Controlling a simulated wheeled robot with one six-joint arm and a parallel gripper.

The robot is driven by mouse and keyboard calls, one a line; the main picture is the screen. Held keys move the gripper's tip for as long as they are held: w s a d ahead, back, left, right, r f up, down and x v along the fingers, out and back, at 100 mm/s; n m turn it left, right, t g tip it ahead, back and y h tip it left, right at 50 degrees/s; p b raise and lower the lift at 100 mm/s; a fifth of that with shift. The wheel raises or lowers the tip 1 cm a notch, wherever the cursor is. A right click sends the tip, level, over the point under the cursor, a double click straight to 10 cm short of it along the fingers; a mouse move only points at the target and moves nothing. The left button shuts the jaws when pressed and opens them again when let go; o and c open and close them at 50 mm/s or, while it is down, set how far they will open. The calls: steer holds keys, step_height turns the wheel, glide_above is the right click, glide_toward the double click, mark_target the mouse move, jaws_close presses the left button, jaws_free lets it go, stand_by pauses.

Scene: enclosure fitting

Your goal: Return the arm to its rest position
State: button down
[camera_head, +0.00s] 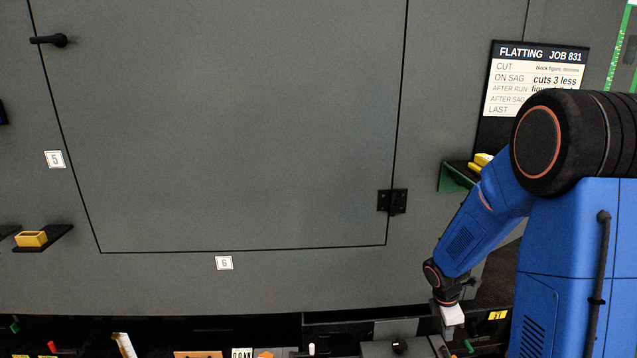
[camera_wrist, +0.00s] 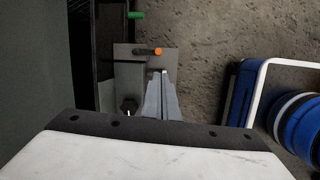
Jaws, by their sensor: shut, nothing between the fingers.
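My gripper (camera_head: 446,337) is at the lower right of the head view, below the end of my blue arm and in front of the lower part of the grey enclosure. In the wrist view, its grey fingers (camera_wrist: 162,75) lie close together past the white and black housing along the bottom. The gripper is shut and empty. The fingertips are small and partly hidden in the head view.
The grey enclosure's door (camera_head: 230,130) is closed, with a black handle (camera_head: 58,40) at upper left. A job board (camera_head: 536,78) and green-edged shelf (camera_head: 455,178) are near my arm. A yellow block (camera_head: 31,239) sits on the left shelf. Small items line the bottom edge.

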steer(key=s+a+r+m+t, duration=0.1)
steer(key=s+a+r+m, duration=0.25)
steer(key=s+r, duration=0.35)
steer(key=s+a+r+m+t+y, duration=0.1)
steer(key=s+a+r+m, duration=0.1)
steer(key=s+r+m, duration=0.45)
steer(key=s+a+r+m+t, duration=0.1)
steer(key=s+a+r+m, duration=0.15)
steer(key=r, duration=0.65)
steer(key=s+a+r+m+y, duration=0.1)
steer(key=s+a+r+m, duration=0.1)
steer(key=s, duration=0.2)
steer(key=s+a+r+m+t, duration=0.1)
steer(key=s+m, duration=0.1)
steer(key=s, duration=0.3)
steer(key=shift+s+a+r+m+y, duration=0.3)
steer(key=shift+a+r+m+y, duration=0.05)
steer(key=shift+r+y, duration=0.05)
